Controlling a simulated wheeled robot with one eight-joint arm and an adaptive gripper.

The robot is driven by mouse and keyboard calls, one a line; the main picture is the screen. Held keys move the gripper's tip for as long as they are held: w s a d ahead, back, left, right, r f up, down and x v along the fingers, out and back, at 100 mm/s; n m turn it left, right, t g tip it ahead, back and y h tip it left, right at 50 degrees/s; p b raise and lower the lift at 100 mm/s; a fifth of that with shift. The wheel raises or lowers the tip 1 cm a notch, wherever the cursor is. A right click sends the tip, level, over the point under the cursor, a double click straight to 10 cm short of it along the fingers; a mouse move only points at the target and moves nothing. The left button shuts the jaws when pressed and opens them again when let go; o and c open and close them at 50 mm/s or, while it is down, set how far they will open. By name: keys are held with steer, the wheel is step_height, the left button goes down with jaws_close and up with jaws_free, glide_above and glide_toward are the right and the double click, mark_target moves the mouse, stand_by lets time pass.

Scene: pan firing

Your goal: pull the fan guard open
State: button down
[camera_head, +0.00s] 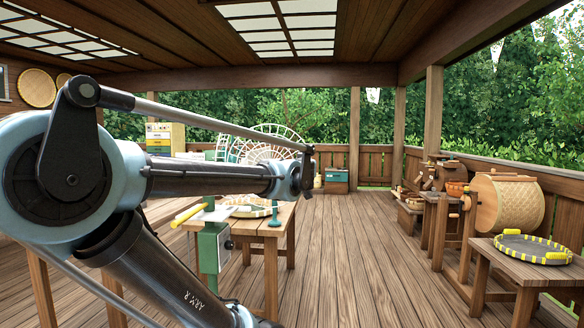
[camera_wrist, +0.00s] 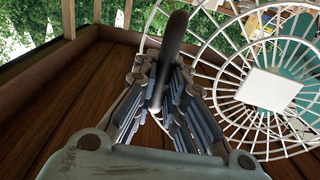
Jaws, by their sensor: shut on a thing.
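The fan guard (camera_wrist: 228,118) is a round white wire cage with a white square hub, at the right of the wrist view. Teal fan parts (camera_wrist: 297,62) show behind its wires. In the head view the guard (camera_head: 262,143) stands beyond my arm, partly covered by it. My gripper (camera_wrist: 165,88) is shut on a dark, rod-like handle (camera_wrist: 176,38) at the guard's left side. My gripper cannot be made out in the head view.
A wooden table (camera_head: 262,225) with a green clamp-like stand (camera_head: 212,248) is below my forearm. At the right, a side table holds a yellow-rimmed tray (camera_head: 532,248), near a woven drum (camera_head: 508,205). The plank floor (camera_head: 365,255) between is clear.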

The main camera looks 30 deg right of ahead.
steer(key=shift+s+a+r, duration=0.1)
steer(key=shift+s+r, duration=0.1)
steer(key=shift+s, duration=0.05)
steer(key=c, duration=1.6)
jaws_free()
steer(key=shift+c, duration=0.2)
steer(key=v, duration=0.7)
steer(key=shift+a, duration=0.25)
steer(key=shift+f, duration=0.15)
